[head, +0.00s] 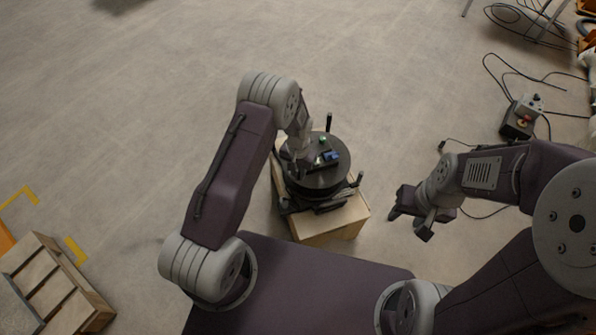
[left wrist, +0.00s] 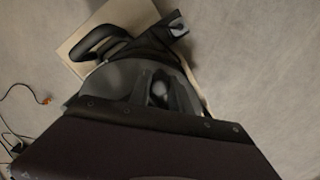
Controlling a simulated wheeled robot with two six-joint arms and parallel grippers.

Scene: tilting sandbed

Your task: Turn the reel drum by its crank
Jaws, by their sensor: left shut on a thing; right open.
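The reel drum (head: 322,180) is a dark round disc on a low stand, with a small green and a small blue part on top. My left gripper (head: 298,168) reaches down over its left side. In the left wrist view the left gripper (left wrist: 158,98) is shut around a dark rounded knob (left wrist: 158,88), which looks like the crank's handle; the crank's arm is mostly hidden. A black loop handle (left wrist: 98,42) shows beyond the fingers. My right gripper (head: 410,218) is open and empty, apart from the drum, to its right.
The stand sits on a pale wooden box (head: 332,226). A black post (head: 329,122) rises behind the drum. A control box (head: 518,120) with cables lies at right. A wooden crate (head: 55,285) is at lower left. Bare floor surrounds the box.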

